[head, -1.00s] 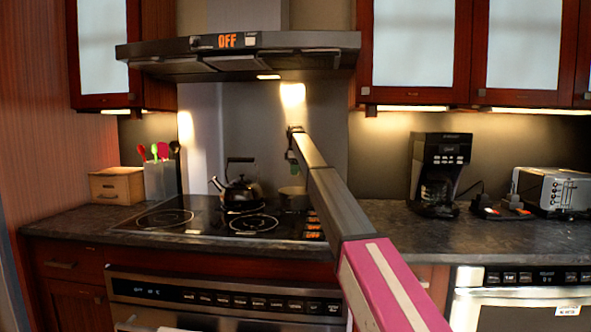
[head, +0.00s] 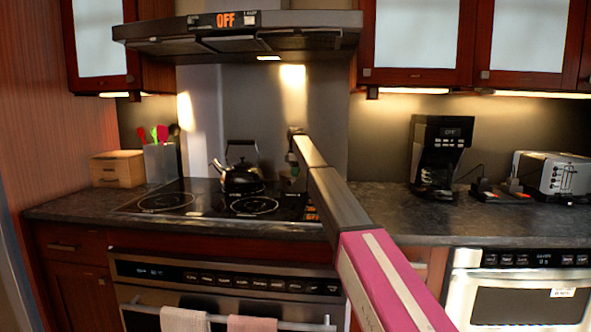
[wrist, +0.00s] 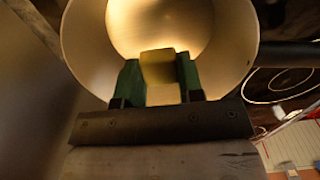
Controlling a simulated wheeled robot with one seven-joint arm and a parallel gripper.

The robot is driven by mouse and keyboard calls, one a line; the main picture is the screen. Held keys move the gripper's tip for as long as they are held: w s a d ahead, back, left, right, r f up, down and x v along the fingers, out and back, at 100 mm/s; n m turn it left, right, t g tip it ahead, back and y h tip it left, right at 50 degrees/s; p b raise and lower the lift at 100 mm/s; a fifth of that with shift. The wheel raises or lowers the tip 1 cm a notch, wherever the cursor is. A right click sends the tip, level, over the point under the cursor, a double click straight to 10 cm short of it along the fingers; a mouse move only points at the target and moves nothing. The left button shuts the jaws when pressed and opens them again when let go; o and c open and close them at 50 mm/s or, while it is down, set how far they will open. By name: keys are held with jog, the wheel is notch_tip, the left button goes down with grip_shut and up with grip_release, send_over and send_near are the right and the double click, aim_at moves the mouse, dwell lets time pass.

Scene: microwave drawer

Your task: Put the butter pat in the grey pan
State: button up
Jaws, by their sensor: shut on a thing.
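My gripper (wrist: 158,80) has green fingertips shut on the butter pat (wrist: 158,66), a small yellow block. In the wrist view the butter is in front of the pale, warm-lit inside of a round pan (wrist: 85,45), within the outline of its rim. A dark handle runs off to the right. I cannot tell whether the butter touches the pan. In the head view my gripper (head: 293,172) is over the back right of the stovetop, and the pan there is mostly hidden behind my arm.
A black kettle (head: 241,178) stands on the stovetop (head: 205,205), left of my gripper. The range hood (head: 240,38) hangs above. A coffee maker (head: 437,155) and toaster (head: 552,177) stand on the right counter. A wooden box (head: 118,168) and utensil holder (head: 160,162) are at left.

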jog(key=o, duration=1)
notch_tip(320, 180, up, 7)
jog(key=shift+f, duration=0.1)
dwell(0.4)
jog(key=shift+s, duration=0.15)
